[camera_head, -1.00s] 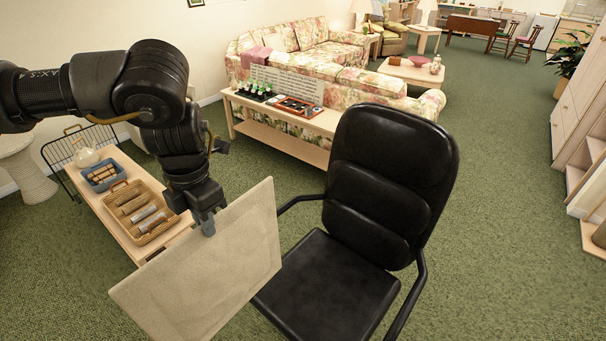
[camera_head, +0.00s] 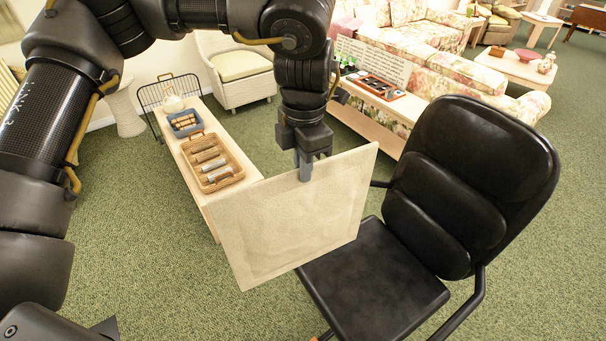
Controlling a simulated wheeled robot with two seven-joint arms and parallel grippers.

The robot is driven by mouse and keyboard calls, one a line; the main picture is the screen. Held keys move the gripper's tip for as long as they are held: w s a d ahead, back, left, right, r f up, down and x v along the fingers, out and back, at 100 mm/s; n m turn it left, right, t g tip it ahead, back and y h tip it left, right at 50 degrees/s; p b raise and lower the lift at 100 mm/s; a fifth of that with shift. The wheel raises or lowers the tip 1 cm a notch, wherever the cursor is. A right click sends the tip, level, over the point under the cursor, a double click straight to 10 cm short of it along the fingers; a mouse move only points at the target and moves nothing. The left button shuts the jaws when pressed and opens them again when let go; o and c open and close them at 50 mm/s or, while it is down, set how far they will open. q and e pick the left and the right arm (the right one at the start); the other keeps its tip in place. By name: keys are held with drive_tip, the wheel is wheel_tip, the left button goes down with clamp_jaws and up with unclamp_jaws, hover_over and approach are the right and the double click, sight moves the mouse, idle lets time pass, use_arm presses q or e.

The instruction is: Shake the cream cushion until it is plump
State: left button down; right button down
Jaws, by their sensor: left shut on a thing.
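The cream cushion (camera_head: 300,218) is a flat, square, pale panel with faint creases on its face. It hangs upright and slightly tilted in the middle of the head view. My left gripper (camera_head: 304,172) comes down from above and is shut on the cushion's top edge. The cushion is in front of a black office chair (camera_head: 375,268) and hides part of its seat edge and armrest. I cannot tell whether the cushion touches the chair. My right gripper is not in view.
A low wooden bench (camera_head: 207,212) on the left carries a wicker basket (camera_head: 238,160) of rolls and a blue-grey basket (camera_head: 184,122). A wicker armchair (camera_head: 238,68) stands behind it. A floral sofa (camera_head: 450,72) and a console table (camera_head: 362,122) are at the back. Green carpet (camera_head: 130,240) is open at left.

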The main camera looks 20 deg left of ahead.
use_arm(q)
drive_tip(key=shift+r, duration=0.95)
drive_tip(key=shift+s+d+f, duration=0.1)
drive_tip(key=shift+s+f, duration=0.1)
drive_tip(key=shift+f, duration=0.9)
drive_tip(key=shift+s+d+f, duration=0.1)
drive_tip(key=shift+s+f, duration=0.1)
drive_tip(key=shift+f, duration=0.9)
drive_tip(key=shift+w, duration=0.15)
drive_tip(key=shift+w+a+f, duration=0.1)
drive_tip(key=shift+w+a, duration=0.05)
drive_tip(key=shift+w, duration=0.1)
drive_tip(key=shift+s, duration=0.15)
